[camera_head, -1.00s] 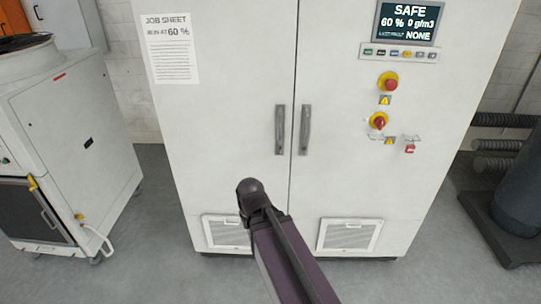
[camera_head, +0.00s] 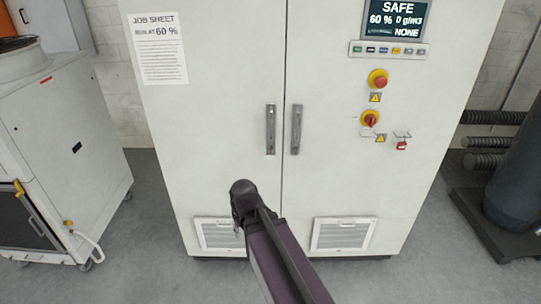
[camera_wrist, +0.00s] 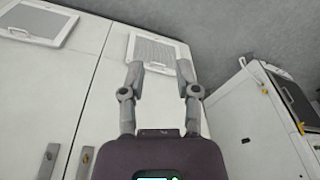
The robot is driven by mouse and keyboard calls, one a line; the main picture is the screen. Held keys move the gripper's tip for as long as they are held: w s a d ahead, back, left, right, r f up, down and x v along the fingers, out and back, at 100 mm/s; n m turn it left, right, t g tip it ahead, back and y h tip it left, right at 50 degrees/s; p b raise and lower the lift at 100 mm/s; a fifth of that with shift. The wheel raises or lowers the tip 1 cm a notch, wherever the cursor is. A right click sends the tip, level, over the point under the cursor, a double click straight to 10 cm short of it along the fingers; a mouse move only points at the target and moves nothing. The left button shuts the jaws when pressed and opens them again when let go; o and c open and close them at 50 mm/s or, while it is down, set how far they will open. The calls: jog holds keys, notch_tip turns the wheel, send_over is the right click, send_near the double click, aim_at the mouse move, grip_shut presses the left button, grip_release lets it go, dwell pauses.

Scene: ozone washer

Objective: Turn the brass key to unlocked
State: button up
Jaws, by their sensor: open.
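A white cabinet (camera_head: 220,150) carries controls on its right door. A small red item (camera_head: 402,146) hangs under a small label to the right of the knob. The head view shows my arm low before the doors, well below and left of the controls.
The display (camera_head: 397,20) reads SAFE, 60 %. A job sheet (camera_head: 158,48) is on the left door. Two door handles (camera_head: 270,130) stick out at the middle. A white machine (camera_head: 70,150) stands left; a dark cylinder (camera_head: 515,180) stands right. Grey floor is clear between.

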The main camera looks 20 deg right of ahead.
jog(key=w+d+f+t+b, duration=0.3)
jog(key=w+t+b, duration=0.3)
jog(key=w, duration=0.4)
jog(key=w+d+f+t+b, duration=0.3)
jog(key=w+t+b, duration=0.2)
jog(key=w+b, duration=0.45)
jog(key=w+d+r+m+t+h+b, duration=0.1)
jog(key=w+d+m+t+h+b, duration=0.1)
jog(key=d+t+h+b, duration=0.2)
jog(key=w+d+m+t+h+b, duration=0.3)
jog(key=d+t+h+b, duration=0.1)
jog(key=d+b, duration=0.5)
jog(key=shift+d+r+h, duration=0.4)
jog(key=shift+d+h, duration=0.15)
jog(key=shift+h, duration=0.15)
jog(key=p+x, duration=0.5)
jog(key=x, duration=0.8)
jog(key=shift+w+r, duration=0.25)
jog(key=shift+w, duration=0.1)
grip_shut()
